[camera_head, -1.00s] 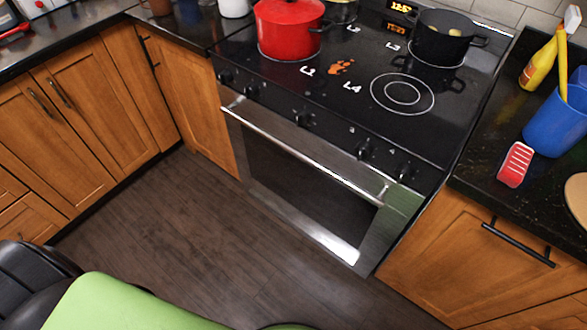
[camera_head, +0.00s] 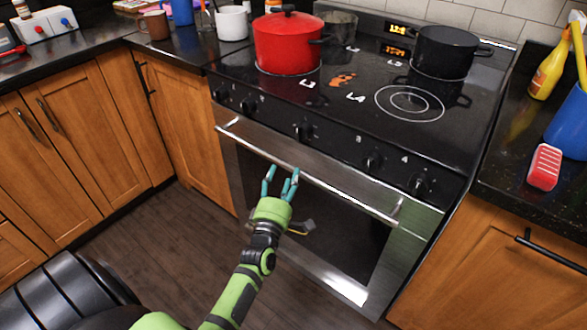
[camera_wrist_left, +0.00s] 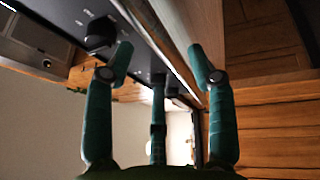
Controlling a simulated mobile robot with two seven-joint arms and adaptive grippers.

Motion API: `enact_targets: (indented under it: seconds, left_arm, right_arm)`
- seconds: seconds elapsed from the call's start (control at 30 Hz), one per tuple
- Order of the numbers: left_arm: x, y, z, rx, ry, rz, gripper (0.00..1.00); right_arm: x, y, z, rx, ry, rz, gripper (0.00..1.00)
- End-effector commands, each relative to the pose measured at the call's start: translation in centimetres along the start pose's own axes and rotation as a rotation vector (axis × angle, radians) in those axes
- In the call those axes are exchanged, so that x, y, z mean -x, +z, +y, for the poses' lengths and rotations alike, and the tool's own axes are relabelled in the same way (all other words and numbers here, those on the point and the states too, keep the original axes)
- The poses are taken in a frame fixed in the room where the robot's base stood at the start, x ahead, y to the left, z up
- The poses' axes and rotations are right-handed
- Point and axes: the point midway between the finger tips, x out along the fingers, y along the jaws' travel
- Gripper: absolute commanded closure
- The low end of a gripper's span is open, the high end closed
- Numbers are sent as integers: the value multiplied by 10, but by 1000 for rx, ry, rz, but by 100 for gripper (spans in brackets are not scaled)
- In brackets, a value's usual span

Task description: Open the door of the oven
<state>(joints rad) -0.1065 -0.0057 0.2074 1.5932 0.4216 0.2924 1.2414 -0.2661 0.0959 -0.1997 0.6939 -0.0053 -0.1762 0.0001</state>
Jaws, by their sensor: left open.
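The oven (camera_head: 225,160) stands under the black cooktop, and its dark-glass door (camera_head: 345,237) is closed. A long metal bar handle (camera_head: 345,194) runs across the top of the door. My left gripper (camera_head: 281,177), with green-teal fingers, is open and empty in front of the handle's middle. In the left wrist view, its spread fingers (camera_wrist_left: 160,58) point toward the oven front, with a metal bar (camera_wrist_left: 168,45) showing between the tips. I cannot tell whether any finger touches the handle. My right gripper is not in view.
Control knobs (camera_head: 304,132) line the front above the handle. A red pot (camera_head: 288,45) and a black pot (camera_head: 444,54) stand on the cooktop. Wooden cabinets (camera_head: 75,145) flank the oven. The dark floor (camera_head: 150,245) before it is clear.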

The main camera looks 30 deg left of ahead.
Motion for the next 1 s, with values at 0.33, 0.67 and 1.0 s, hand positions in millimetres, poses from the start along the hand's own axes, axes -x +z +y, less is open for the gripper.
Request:
enact_targets:
  seconds: [0.33,0.67,1.0]
  left_arm:
    - [-42,0,-1,-3,-3,-1,44]
    - [-44,0,-1,-5,-4,-2,56]
    - [-44,0,-2,-1,-3,-2,100]
  right_arm:
    - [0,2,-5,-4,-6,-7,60]
    - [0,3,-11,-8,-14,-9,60]
    - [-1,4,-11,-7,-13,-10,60]
